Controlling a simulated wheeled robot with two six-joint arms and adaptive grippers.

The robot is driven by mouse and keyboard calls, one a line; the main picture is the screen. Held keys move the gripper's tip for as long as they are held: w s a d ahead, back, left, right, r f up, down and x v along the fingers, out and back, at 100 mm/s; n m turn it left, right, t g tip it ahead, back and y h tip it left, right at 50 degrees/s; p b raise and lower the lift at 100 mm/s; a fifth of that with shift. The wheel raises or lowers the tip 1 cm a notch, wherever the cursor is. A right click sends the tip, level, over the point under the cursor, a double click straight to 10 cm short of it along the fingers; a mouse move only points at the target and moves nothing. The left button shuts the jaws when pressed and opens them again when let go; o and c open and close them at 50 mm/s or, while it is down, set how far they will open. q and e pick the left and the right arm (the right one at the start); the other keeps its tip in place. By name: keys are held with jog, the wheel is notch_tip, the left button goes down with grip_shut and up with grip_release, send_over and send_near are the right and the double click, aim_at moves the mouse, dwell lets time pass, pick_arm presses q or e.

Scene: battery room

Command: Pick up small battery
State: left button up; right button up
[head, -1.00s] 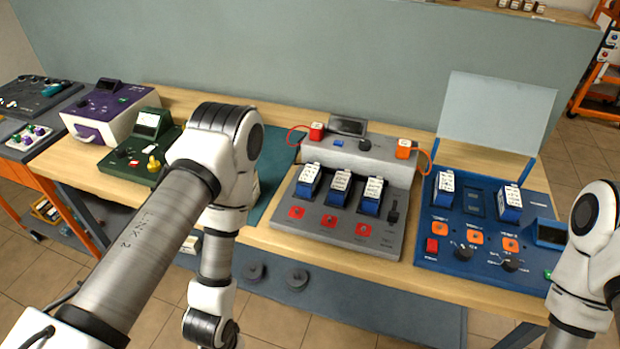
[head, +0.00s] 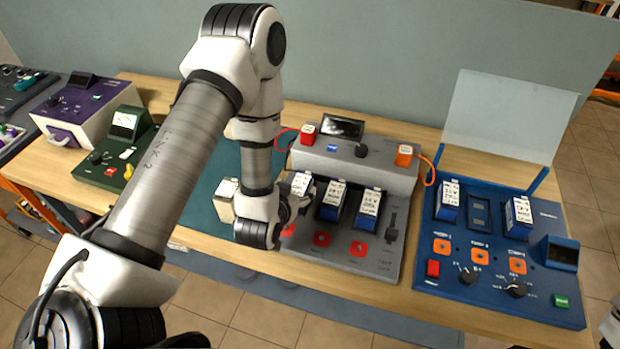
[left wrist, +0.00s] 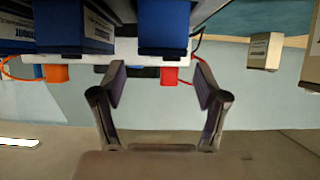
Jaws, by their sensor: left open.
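Several blue batteries with white labelled tops stand in the grey charger (head: 345,262): the left one (head: 301,184), the middle one (head: 333,201) and the right one (head: 367,208). My left gripper (head: 300,203) is beside the left battery and partly hides it. In the left wrist view, which looks upside down, my left gripper (left wrist: 160,90) is open and empty. A blue battery (left wrist: 163,25) shows ahead between its fingers, with no visible contact. A small beige block (head: 226,200) is left of the gripper; it seems to show in the wrist view too (left wrist: 263,50). My right gripper is out of view.
A blue panel (head: 480,290) with two batteries and a raised clear lid (head: 505,115) is at the right. Red (head: 308,134) and orange (head: 404,155) terminals stand on the charger's back. Green and purple devices are at the left. A grey wall closes the back.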

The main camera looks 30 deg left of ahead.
aim_at(299, 185)
pick_arm(q)
jog(key=shift+w+a+f+p, duration=0.15)
jog(key=shift+w+p, duration=0.35)
jog(key=shift+p, duration=0.6)
jog(key=x, duration=0.4)
jog(key=shift+f, duration=0.4)
jog(key=shift+s+r, duration=0.1)
jog(key=shift+s, duration=0.1)
jog(key=shift+c, duration=1.1)
jog(key=shift+s+r, duration=0.1)
jog(key=shift+s, duration=0.05)
jog(key=c, duration=1.1)
grip_shut()
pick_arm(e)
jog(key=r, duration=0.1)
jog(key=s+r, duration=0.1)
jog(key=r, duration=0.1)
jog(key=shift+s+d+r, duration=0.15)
